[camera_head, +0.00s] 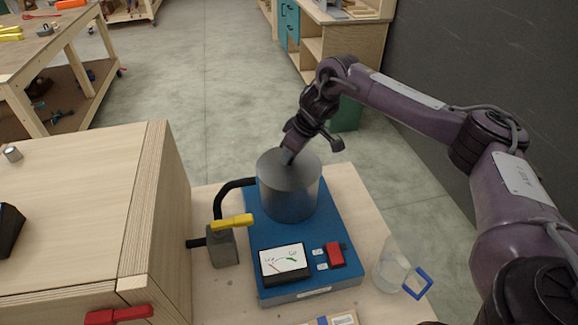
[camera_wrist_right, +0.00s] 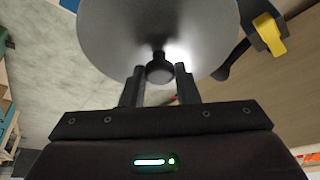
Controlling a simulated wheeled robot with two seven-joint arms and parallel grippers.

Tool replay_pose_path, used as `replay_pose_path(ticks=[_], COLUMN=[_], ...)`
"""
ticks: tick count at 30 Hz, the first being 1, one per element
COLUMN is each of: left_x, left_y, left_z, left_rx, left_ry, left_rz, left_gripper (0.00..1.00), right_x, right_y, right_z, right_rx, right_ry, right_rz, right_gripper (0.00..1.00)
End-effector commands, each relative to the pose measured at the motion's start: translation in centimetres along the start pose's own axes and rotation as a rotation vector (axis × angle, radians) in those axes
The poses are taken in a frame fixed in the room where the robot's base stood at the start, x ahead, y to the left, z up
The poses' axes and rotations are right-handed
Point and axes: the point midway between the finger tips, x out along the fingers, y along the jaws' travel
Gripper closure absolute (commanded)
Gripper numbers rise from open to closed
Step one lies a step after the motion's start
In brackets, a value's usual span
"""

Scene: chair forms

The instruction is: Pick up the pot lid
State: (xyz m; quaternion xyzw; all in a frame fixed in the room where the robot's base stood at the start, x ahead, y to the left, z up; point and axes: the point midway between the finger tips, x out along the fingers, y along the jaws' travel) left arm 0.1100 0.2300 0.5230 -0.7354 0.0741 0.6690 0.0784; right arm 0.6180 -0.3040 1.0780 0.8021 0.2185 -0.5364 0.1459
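The grey metal pot (camera_head: 290,198) stands on a blue appliance (camera_head: 330,240). Its round metal lid (camera_head: 307,172) lies on top and fills the upper part of the right wrist view (camera_wrist_right: 110,35). The lid's dark round knob (camera_wrist_right: 160,69) shows there. My right gripper (camera_head: 289,158) is over the lid in the head view. In the wrist view its two fingers (camera_wrist_right: 160,84) are apart, one on each side of the knob, their tips close to it. I see no firm grip on the knob. My left gripper is not in view.
A valve with a yellow handle (camera_head: 232,222) and black pipe stands left of the pot. A clear jug with a blue handle (camera_head: 417,283) is at the right. A raised wooden cabinet (camera_head: 90,210) is on the left. A dark wall (camera_head: 480,90) rises at the right.

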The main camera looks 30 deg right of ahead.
Motion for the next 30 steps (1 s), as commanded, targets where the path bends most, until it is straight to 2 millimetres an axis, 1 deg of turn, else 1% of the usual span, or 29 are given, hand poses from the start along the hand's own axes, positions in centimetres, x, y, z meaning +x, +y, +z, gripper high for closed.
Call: replay_pose_path(ticks=[1, 3, 4, 15, 20, 23, 26, 28, 30], left_x=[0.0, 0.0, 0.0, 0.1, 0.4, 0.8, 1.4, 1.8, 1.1], left_y=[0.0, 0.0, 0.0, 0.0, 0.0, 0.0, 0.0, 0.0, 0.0], left_z=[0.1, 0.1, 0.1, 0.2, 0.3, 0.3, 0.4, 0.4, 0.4], left_rx=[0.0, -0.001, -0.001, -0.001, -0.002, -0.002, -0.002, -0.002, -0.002], left_ry=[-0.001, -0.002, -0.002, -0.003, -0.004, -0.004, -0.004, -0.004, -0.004], left_rz=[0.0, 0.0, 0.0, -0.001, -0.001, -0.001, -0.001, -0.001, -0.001], left_gripper=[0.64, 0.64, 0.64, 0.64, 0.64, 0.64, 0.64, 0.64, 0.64], right_x=[0.0, 0.0, 0.0, -0.2, -1.0, -2.2, -3.8, -5.3, -7.5], right_y=[0.0, 0.0, 0.0, 0.0, 0.1, 0.0, 0.1, 0.0, 0.1], right_z=[0.0, 0.0, 0.0, -0.1, -0.6, -1.1, -1.8, -2.4, -3.3], right_rx=[0.0, 0.0, 0.0, 0.0, 0.0, 0.0, -0.001, -0.001, -0.002], right_ry=[0.0, 0.0, 0.0, 0.002, 0.006, 0.006, 0.008, 0.008, 0.008], right_rz=[0.0, 0.0, 0.001, 0.001, 0.001, 0.001, 0.002, 0.002, 0.005], right_gripper=[0.9, 0.99, 1.0, 1.0, 1.0, 1.0, 1.0, 1.0, 1.0])
